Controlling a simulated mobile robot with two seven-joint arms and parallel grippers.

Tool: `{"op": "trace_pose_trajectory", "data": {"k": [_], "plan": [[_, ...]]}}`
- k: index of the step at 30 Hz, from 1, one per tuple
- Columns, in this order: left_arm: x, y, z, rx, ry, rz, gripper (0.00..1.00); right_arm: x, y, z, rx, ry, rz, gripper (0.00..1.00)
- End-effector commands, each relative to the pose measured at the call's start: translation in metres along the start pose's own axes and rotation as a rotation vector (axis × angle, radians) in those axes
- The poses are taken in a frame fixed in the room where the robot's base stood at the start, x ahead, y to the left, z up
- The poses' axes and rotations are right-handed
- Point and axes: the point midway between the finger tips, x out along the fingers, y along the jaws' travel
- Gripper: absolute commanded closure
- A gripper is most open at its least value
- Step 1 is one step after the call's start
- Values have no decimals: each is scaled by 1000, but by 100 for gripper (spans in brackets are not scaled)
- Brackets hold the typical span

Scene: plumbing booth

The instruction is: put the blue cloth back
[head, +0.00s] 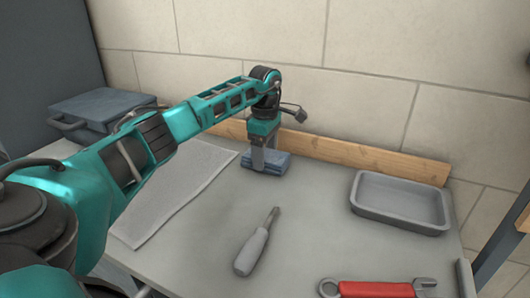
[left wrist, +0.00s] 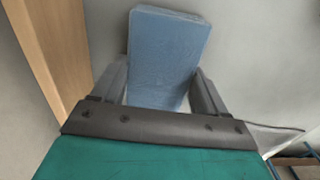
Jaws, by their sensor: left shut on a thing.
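The blue cloth (head: 278,163) is a folded blue stack at the back of the grey worktop, close to the wooden strip along the wall. My left gripper (head: 264,166) points down at it and is shut on it. In the left wrist view the cloth (left wrist: 166,55) lies between the two fingers of my left gripper (left wrist: 160,88), with its far part sticking out beyond them. The cloth appears to be at the worktop surface; I cannot tell whether it touches. My right gripper is not in view.
A white towel (head: 180,190) lies flat at the left of the worktop (head: 310,220). A grey tray (head: 398,207) stands at the right. A grey-handled tool (head: 252,250) and a red wrench (head: 375,289) lie in front. A blue-grey case (head: 100,107) is at the back left. The wooden strip (head: 350,153) edges the wall.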

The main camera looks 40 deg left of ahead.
Motion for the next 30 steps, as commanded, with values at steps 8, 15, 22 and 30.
{"op": "trace_pose_trajectory", "data": {"k": [8,15,22,30], "plan": [[3,0,0,0,0,0,17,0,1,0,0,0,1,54],[3,0,0,0,1,0,1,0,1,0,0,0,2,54],[-1,0,0,0,0,1,1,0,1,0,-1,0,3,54],[-49,1,0,0,0,5,1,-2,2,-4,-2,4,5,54]]}}
